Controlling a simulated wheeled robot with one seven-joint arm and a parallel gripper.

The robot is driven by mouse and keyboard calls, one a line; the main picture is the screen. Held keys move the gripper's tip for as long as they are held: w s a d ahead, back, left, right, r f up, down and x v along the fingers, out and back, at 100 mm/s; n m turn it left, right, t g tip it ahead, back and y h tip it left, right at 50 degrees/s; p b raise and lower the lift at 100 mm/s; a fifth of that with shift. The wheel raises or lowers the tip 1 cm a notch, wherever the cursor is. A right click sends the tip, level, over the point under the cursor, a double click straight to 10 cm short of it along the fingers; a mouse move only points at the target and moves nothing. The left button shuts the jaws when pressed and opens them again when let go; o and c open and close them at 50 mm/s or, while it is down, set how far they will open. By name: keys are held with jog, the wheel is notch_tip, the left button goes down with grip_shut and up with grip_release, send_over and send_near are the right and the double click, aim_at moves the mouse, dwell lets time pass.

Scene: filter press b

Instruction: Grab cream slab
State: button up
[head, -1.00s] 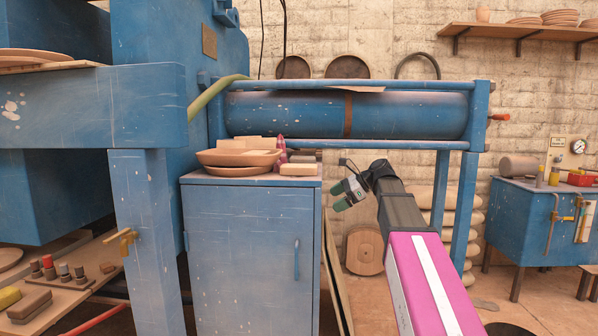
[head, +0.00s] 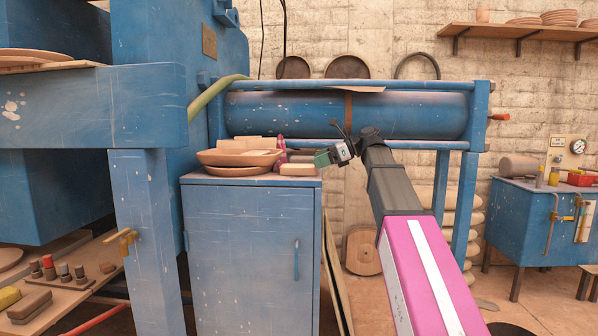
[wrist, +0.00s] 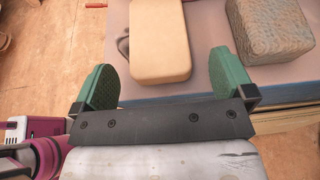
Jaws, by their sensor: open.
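The cream slab (head: 297,169) lies on the right front part of the blue cabinet's top (head: 200,178). In the wrist view the cream slab (wrist: 160,40) is a pale block with rounded corners, ahead of my gripper and roughly between the lines of its two fingers. My gripper (head: 322,158) is at the right edge of the cabinet top, pointing left towards the slab. In the wrist view my gripper (wrist: 166,84) has its green fingers wide apart with nothing between them.
A grey rough block (wrist: 268,28) lies right of the slab in the wrist view. Terracotta bowls (head: 238,158) with pale pieces and a pink bottle (head: 281,150) stand left of and behind the slab. A blue press cylinder (head: 400,116) runs behind and above.

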aim_at(306, 165)
jog(key=x, duration=0.5)
jog(key=shift+f, duration=0.2)
jog(key=c, duration=1.2)
jog(key=shift+o, duration=0.2)
jog(key=shift+r, duration=0.15)
